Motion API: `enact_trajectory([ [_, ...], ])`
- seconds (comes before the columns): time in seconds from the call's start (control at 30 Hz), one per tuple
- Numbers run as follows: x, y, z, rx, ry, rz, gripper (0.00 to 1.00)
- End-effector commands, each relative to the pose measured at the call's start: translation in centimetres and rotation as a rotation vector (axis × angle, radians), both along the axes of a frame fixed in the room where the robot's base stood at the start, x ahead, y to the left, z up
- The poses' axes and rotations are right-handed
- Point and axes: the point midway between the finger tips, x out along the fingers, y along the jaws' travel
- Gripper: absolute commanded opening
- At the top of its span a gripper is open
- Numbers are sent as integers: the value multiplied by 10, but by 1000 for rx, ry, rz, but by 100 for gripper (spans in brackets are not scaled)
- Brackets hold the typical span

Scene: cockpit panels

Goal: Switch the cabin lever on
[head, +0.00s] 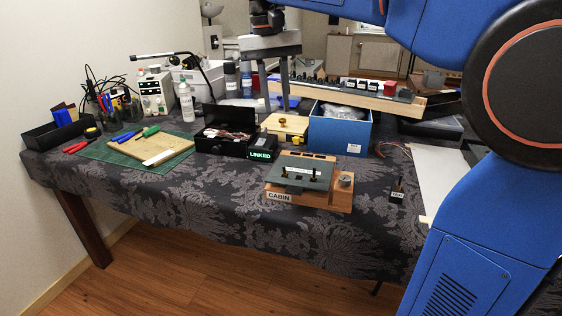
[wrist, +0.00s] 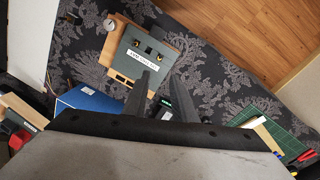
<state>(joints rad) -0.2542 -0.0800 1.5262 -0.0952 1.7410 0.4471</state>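The cabin panel is a grey-green plate (head: 303,170) on a wooden base with a white CABIN label (head: 279,196), near the table's front edge. Two small brass-and-black fittings stand on the plate, a left one (head: 284,172) and a right one (head: 314,176); I cannot tell which is the lever or its position. In the wrist view the plate (wrist: 170,48) is at upper left, with its fittings showing small. My gripper (head: 277,108) is open and empty, raised above and behind the panel. Its two parted fingers (wrist: 168,72) also show in the wrist view, touching nothing.
A round grey knob (head: 346,180) sits on the base's right end. Behind are a black box with a LINKED display (head: 261,155) and a blue box (head: 338,133). A small labelled switch (head: 397,191) stands to the right. The cloth in front is clear.

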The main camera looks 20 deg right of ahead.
Motion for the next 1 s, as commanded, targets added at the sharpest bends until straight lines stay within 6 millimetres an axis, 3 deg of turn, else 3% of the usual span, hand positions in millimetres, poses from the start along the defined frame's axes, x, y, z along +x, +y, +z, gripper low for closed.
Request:
enact_trajectory([
  [0.27,0,-2,-26,-1,2,-1,25],
  [1.0,-3,-15,-151,-1,2,0,25],
])
